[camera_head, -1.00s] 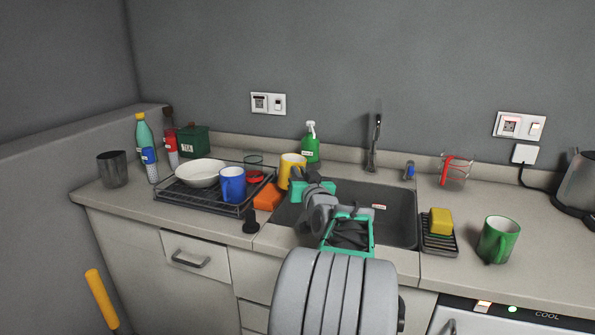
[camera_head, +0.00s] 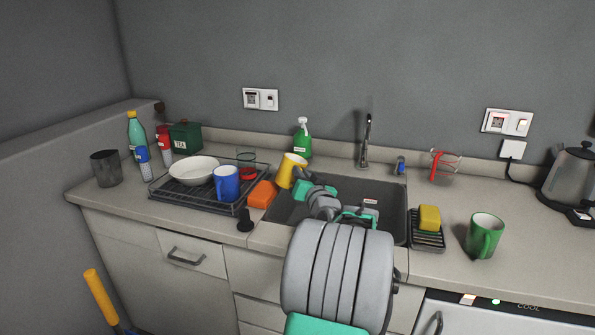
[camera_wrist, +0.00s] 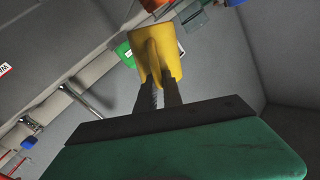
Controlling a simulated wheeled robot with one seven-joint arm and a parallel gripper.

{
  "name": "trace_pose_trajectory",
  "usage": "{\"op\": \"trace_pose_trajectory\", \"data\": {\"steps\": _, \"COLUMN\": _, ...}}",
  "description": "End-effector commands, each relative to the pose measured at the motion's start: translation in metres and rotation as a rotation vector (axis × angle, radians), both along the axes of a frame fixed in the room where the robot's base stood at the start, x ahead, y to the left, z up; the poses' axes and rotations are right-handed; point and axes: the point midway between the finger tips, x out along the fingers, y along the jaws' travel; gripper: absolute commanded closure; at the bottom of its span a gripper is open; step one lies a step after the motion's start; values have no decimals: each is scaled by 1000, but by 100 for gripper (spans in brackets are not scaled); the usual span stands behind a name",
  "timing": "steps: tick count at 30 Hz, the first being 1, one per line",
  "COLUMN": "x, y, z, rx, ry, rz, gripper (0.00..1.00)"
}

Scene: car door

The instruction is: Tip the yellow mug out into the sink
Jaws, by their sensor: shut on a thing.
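The yellow mug (camera_head: 290,169) is at the left end of the sink in the head view, tilted a little, with its rim up. My gripper (camera_wrist: 159,82) is shut on the mug's handle in the wrist view, where the mug (camera_wrist: 172,47) fills the space beyond the fingertips. In the head view my wrist partly hides the fingers. The dark sink (camera_head: 392,219) lies under and to the right of my gripper, with my arm covering much of its basin. The inside of the mug cannot be seen.
A faucet (camera_head: 365,143) and green spray bottle (camera_head: 302,140) stand behind the sink. An orange sponge (camera_head: 262,194) and a rack (camera_head: 190,208) with a bowl and blue mug (camera_head: 227,184) are to the left. A yellow sponge (camera_head: 429,218) and green mug (camera_head: 484,236) are to the right.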

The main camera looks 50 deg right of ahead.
Motion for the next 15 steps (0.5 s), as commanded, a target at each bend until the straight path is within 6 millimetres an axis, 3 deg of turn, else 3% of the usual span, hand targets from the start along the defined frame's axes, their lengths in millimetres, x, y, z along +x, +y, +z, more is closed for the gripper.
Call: {"op": "trace_pose_trajectory", "data": {"steps": 15, "x": -11, "y": -17, "z": -5, "rx": 96, "ry": -63, "rz": 0, "gripper": 100}}
